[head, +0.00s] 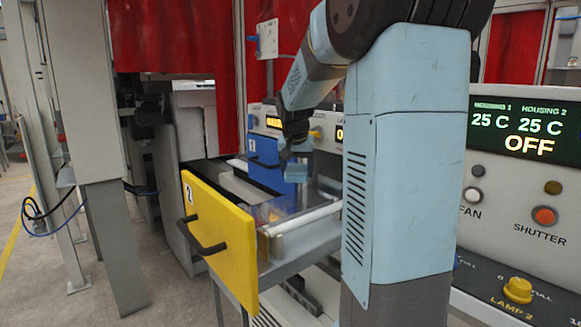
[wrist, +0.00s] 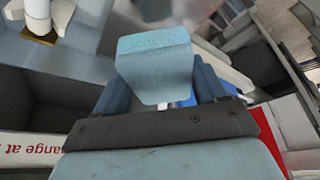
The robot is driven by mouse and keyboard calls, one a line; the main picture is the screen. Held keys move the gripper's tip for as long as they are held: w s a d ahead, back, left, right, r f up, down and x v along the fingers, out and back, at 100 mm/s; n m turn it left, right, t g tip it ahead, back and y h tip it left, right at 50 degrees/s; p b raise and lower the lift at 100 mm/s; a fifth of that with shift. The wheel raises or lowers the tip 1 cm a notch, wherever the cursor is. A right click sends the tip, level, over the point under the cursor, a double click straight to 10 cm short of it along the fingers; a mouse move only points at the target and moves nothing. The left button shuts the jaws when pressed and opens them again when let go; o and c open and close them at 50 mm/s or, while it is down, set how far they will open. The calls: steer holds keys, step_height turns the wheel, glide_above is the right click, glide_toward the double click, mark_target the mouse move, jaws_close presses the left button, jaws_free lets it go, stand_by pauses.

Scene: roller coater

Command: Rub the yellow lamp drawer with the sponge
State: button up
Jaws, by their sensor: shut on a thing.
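The yellow lamp drawer (head: 218,240), marked 2, is pulled open, with a black handle on its front. My gripper (head: 295,148) is above and behind the yellow front, over the inner part of the open drawer, apart from the front. It is shut on a light blue sponge (wrist: 155,62), which sits between the fingers in the wrist view. The yellow front does not show clearly in the wrist view.
A blue drawer (head: 265,160), marked 1, is behind the yellow one. A white tube (head: 300,220) lies in the open drawer. The control panel (head: 520,190) is at right, and a grey post (head: 88,100) stands at left. Floor shows left of the yellow front.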

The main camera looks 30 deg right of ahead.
mark_target(295, 180)
steer(key=shift+a+f, duration=0.15)
steer(key=shift+f, duration=0.7)
steer(key=shift+a+f, duration=0.1)
steer(key=shift+f, duration=0.7)
step_height(295, 180, down, 4)
steer(key=shift+f, duration=0.1)
steer(key=shift+a, duration=0.2)
steer(key=shift+s+a, duration=0.15)
steer(key=shift+a, duration=0.2)
steer(key=shift+s+a, duration=0.2)
steer(key=shift+a, duration=1.3)
steer(key=shift+d+f, duration=0.1)
steer(key=shift+d, duration=0.05)
steer(key=shift+w+d, duration=0.2)
steer(key=shift+d, duration=0.2)
steer(key=shift+w+d+r, duration=0.1)
steer(key=shift+w+d, duration=0.05)
steer(key=shift+d, duration=0.65)
steer(key=shift+w+d+r, duration=0.1)
steer(key=shift+d, duration=0.65)
step_height(295, 180, up, 2)
steer(key=shift+s+r, duration=0.1)
steer(key=shift+s, duration=0.05)
steer(key=shift+r, duration=0.65)
steer(key=shift+a+r, duration=0.1)
steer(key=shift+r, duration=1.95)
